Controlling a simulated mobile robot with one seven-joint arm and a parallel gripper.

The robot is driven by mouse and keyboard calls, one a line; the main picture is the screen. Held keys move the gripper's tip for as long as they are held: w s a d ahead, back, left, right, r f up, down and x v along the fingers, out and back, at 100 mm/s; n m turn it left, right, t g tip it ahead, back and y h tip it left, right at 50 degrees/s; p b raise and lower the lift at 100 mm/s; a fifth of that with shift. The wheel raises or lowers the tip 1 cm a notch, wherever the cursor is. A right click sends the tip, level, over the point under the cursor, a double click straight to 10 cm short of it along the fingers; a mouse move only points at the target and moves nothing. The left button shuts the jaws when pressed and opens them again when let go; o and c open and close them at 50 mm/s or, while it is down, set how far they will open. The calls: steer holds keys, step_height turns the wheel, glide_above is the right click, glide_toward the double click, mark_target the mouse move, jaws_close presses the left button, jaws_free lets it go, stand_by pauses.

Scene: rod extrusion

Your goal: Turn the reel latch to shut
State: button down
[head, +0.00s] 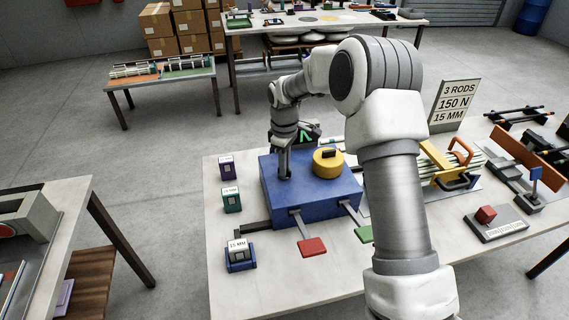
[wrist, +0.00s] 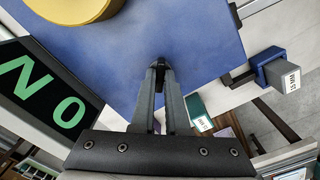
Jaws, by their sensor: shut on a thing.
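A blue box (head: 318,200) stands on the near table, with a yellow disc (head: 325,168) and its dark grip on top. My gripper (head: 284,174) points down at the left part of the box's top. In the wrist view my gripper (wrist: 160,66) has its fingers close together at the tips, over the blue top (wrist: 205,40). They are shut on a small dark piece, which I take to be the reel latch; the fingers mostly hide it, so its angle cannot be told. The yellow disc also shows at the wrist view's top left (wrist: 72,8), apart from my fingers.
A dark display with green letters (wrist: 50,95) stands close beside my gripper. Red (head: 312,247) and green (head: 364,234) paddles stick out from the box's front. Small purple (head: 227,168), green (head: 231,200) and blue (head: 240,258) blocks stand left. A rod rack (head: 450,165) stands right.

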steer(key=n+p, duration=0.1)
steer(key=n, duration=0.3)
steer(key=shift+r, duration=0.1)
steer(key=shift+n+p, duration=0.6)
steer(key=shift+n, duration=1.2)
steer(key=c, duration=0.9)
jaws_free()
step_height(320, 180, up, 17)
steer(key=shift+r+p, duration=0.15)
steer(key=shift+p, duration=0.25)
